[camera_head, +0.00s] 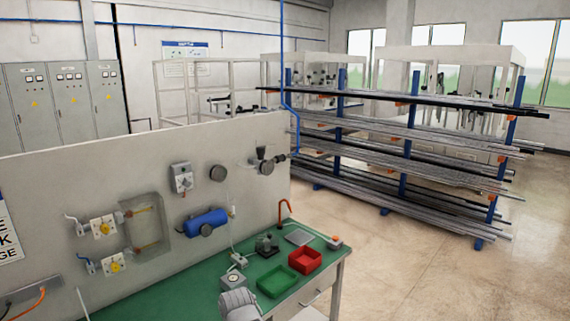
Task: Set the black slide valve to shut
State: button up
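No part in the camera_head view can be made out for certain as the black slide valve. A dark grey fitting with a knob and a short side pipe (264,161) is mounted at the right end of the grey wall panel (150,165). A small dark device (266,244) stands on the green bench top (170,292); its details are too small to tell. A pale grey rounded part at the bottom edge, in front of the bench, may be mine. No gripper fingers can be made out.
The panel also carries a blue cylinder (206,222), a recessed box (146,225) and two yellow-knobbed switches (104,227). A green tray (278,281) and a red tray (305,260) sit on the bench. A bar rack (405,150) stands behind; floor is clear at right.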

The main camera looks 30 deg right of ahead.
aim_at(283, 158)
jog(key=k, duration=1)
jog(key=z, duration=0.55)
jog(key=i, duration=2.2)
jog(key=u, duration=0.5)
